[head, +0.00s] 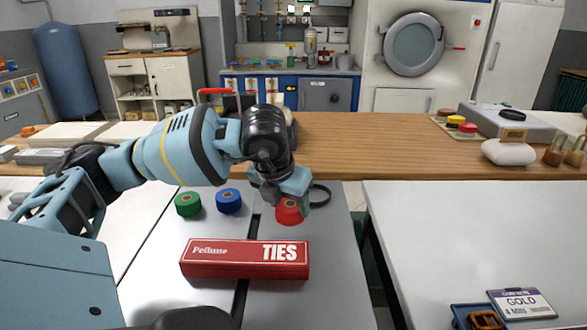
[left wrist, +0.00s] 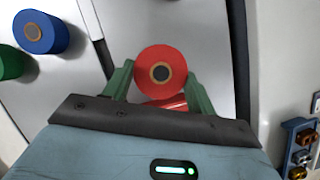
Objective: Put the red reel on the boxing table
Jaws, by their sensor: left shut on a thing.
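The red reel (head: 289,214) is held in my left gripper (head: 293,198), low over the grey table (head: 335,270) beyond the red TIES box. In the left wrist view the red reel (left wrist: 161,72) sits between the two green fingers of the left gripper (left wrist: 158,82), its round end facing the camera. I cannot tell whether the reel touches the tabletop. No label shows which table is the boxing table. My right gripper is not in view.
A green reel (head: 188,204) and a blue reel (head: 229,200) stand left of the gripper. The red TIES box (head: 245,259) lies in front. A wooden counter (head: 400,150) runs behind.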

